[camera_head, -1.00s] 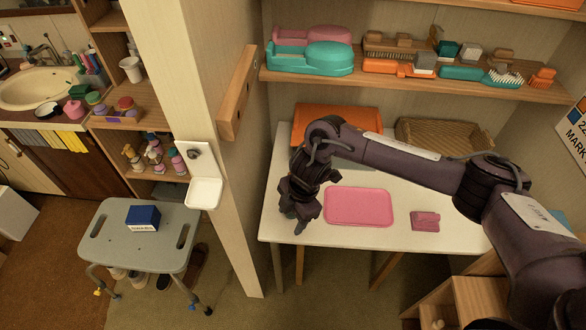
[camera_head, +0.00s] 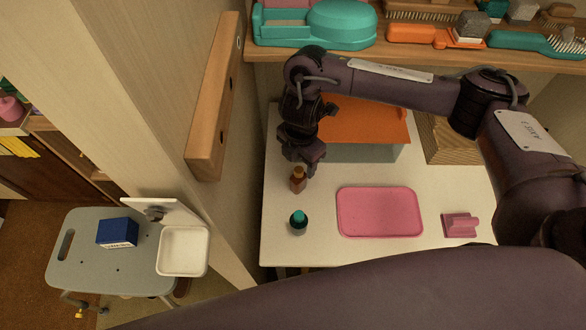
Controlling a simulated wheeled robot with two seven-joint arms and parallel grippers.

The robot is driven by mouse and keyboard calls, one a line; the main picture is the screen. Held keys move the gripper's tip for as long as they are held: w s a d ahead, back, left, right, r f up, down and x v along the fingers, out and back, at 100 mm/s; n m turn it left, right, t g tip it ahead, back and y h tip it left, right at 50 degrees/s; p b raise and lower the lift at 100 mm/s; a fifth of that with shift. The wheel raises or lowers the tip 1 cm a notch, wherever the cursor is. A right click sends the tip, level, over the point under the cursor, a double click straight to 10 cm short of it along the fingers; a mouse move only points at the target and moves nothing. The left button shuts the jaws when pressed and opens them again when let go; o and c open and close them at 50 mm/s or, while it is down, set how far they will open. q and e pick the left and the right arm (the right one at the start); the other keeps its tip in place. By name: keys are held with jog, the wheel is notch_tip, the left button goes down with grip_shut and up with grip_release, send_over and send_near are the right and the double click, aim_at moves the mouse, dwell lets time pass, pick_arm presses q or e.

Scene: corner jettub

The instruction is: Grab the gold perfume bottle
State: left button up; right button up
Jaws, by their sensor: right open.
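A dark bottle with a teal cap (camera_head: 298,222) stands nearer the front. My left gripper is not in view.
A pink tray (camera_head: 380,212) and a pink block-like item (camera_head: 460,225) lie right of the bottles. An orange-topped box (camera_head: 365,125) stands behind. A shelf with brushes (camera_head: 410,55) hangs above, and a wooden post wall (camera_head: 215,100) is on the left.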

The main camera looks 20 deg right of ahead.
aim_at(298, 176)
jog(key=shift+w+f, duration=0.15)
jog(key=shift+f, duration=0.25)
jog(key=shift+w+f+b, duration=0.1)
jog(key=shift+f+b, duration=0.15)
jog(key=shift+b, duration=0.05)
jog(key=f, duration=0.2)
jog(key=f+b, duration=0.1)
jog(key=f, duration=0.1)
jog(key=f+b, duration=0.1)
jog(key=f, duration=0.1)
jog(key=shift+s+a+f, duration=0.15)
jog(key=shift+s+f, duration=0.1)
jog(key=shift+f, duration=0.25)
grip_shut()
jog(key=shift+w+r, duration=0.1)
jog(key=shift+r, duration=0.05)
